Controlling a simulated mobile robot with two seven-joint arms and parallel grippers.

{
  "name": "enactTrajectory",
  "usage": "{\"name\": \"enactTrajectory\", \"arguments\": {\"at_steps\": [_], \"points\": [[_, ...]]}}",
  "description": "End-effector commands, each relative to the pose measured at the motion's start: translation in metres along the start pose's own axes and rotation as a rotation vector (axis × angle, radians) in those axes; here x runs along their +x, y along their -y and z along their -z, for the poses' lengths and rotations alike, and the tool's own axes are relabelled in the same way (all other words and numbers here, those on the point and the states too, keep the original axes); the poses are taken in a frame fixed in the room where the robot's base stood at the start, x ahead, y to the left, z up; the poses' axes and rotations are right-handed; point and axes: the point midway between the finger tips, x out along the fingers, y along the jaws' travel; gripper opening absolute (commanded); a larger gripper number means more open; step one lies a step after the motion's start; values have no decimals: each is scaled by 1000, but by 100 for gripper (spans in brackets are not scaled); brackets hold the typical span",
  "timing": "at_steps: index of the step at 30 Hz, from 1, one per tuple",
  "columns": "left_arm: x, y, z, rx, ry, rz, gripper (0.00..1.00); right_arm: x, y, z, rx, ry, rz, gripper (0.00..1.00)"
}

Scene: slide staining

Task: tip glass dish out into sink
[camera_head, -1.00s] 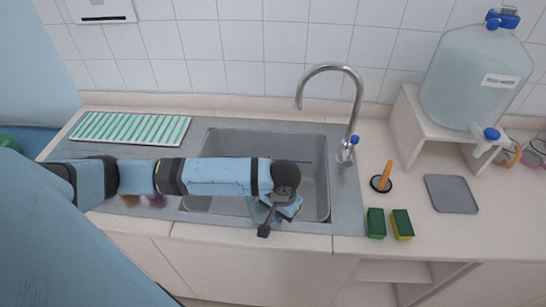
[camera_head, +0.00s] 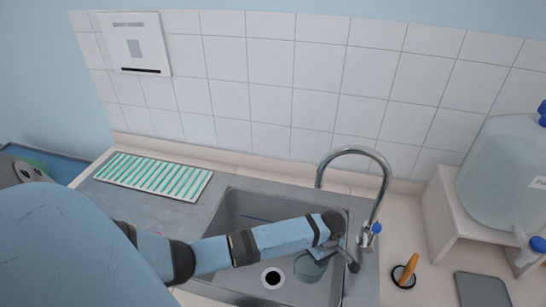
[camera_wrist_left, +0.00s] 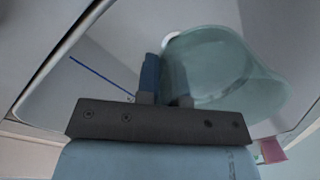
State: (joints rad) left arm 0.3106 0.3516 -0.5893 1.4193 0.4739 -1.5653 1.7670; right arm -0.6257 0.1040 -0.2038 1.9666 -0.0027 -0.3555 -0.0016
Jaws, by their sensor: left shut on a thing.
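My left gripper (camera_head: 322,250) reaches over the sink (camera_head: 228,222) near its right side and is shut on the glass dish (camera_head: 312,268). The dish is clear, greenish and rounded, partly hidden by my gripper and wrist in the head view. In the left wrist view the dish (camera_wrist_left: 232,72) fills the upper right, with its wall at the gripper fingers (camera_wrist_left: 167,85). It looks tilted; I cannot tell whether liquid is in it. My right gripper is not in view.
The drain (camera_head: 272,278) shows in the basin floor. A curved tap (camera_head: 375,190) rises behind the sink's right side. A thin blue rod (camera_wrist_left: 100,78) shows in the wrist view. A striped drying mat (camera_head: 155,175) lies left; an orange-handled tool (camera_head: 405,272) stands right.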

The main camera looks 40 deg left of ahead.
Motion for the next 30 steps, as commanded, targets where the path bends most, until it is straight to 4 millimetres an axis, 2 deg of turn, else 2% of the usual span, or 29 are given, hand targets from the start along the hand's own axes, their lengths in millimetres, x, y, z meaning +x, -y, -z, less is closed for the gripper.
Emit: {"name": "enactTrajectory", "arguments": {"at_steps": [3, 9, 20, 30], "points": [[9, 1, -1, -99, 7, 0, 0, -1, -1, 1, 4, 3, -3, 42], [14, 1, 0, -142, 8, -2, 0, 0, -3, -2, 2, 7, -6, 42], [12, 2, 3, -128, 44, -12, 0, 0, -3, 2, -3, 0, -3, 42], [1, 8, 16, -117, 208, -59, 0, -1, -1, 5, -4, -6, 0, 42]]}}
